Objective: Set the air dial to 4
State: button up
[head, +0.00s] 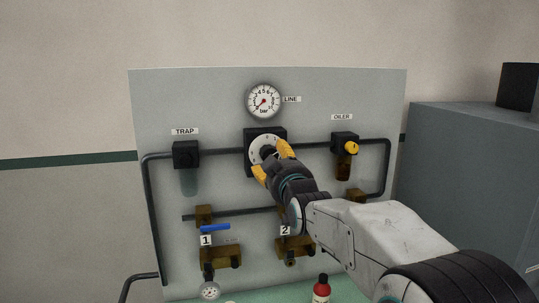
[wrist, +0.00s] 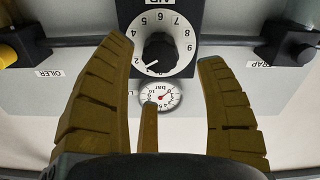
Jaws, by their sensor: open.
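The air dial (head: 257,144) is a white numbered plate with a black knob on a dark block, at the middle of the grey panel. In the wrist view the dial plate (wrist: 186,38) shows its digits, and the black knob (wrist: 162,50) has a white pointer mark. The mark points lower left, near the 2; its exact setting is hard to tell. My gripper (head: 272,160) is open in front of the dial, its yellow fingers on either side of the knob. In the wrist view the knob lies between the fingertips (wrist: 168,50), beyond them; contact cannot be told.
The trap (head: 187,155) is left, the oiler (head: 346,146) right. Pipes, a blue-handled valve (head: 215,228) and valve 2 (head: 292,246) lie below. A red bottle (head: 321,290) stands in front.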

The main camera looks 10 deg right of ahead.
aim_at(266, 150)
jog(key=shift+w+p, duration=1.3)
jog(key=shift+w, duration=1.6)
jog(key=c, duration=1.2)
